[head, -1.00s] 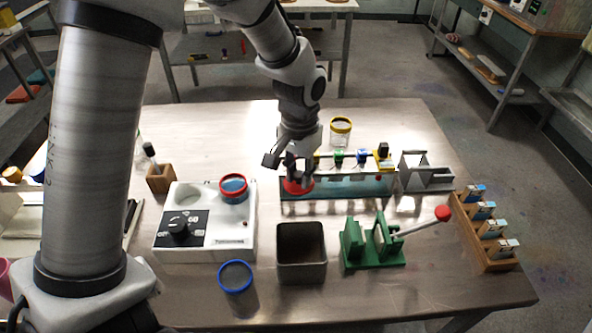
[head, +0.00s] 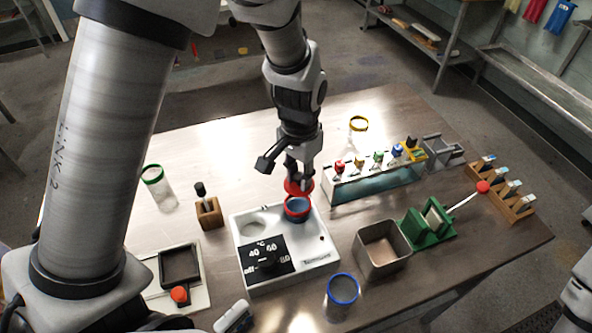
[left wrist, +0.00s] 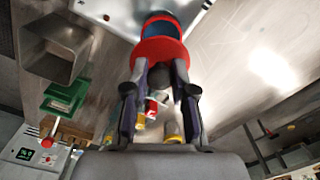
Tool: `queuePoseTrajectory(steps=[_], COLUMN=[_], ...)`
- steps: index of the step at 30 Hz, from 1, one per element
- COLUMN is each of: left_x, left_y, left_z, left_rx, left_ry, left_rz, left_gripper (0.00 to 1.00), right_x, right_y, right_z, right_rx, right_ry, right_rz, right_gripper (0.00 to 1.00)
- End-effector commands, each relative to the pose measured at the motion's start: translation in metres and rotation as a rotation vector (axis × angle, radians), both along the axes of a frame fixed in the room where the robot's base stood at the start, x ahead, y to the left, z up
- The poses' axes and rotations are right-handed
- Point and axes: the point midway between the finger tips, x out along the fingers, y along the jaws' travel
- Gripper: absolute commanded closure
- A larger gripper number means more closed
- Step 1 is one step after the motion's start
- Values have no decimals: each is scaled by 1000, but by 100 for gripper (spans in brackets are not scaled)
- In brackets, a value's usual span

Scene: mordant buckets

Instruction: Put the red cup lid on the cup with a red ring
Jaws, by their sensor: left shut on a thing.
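The red cup lid (head: 293,189) is held in my left gripper (head: 299,177), which points down and is shut on it. In the left wrist view the red lid (left wrist: 158,50) sits between the fingertips. The cup with a red ring (head: 297,212) holds blue liquid and stands on the white heater unit (head: 285,277). The lid is just above and behind the cup in the head view, and its gap to the rim cannot be told. The cup's red ring (left wrist: 160,15) also shows beyond the lid in the left wrist view. My right gripper is not in view.
A dropper rack (head: 375,184) stands right of the heater. A metal bin (head: 381,250) and a green press (head: 428,226) are at the front right. A blue-ringed cup (head: 342,290), a green-ringed cup (head: 153,175) and a yellow-ringed cup (head: 358,123) stand around.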

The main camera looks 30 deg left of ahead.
Motion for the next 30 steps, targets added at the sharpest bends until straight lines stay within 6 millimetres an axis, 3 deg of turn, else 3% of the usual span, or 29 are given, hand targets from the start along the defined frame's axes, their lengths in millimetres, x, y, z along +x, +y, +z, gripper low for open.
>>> queuePoseTrajectory(steps=[11,18,30], left_x=[0,0,0], left_y=[0,0,0], left_z=[-44,-56,-55], left_rx=[0,-1,0], left_ry=[0,1,0], left_rz=[0,1,1], left_gripper=[100,100,100], right_x=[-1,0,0], right_y=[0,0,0], right_z=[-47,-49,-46], right_rx=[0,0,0], right_ry=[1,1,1], right_rz=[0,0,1], right_gripper=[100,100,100])
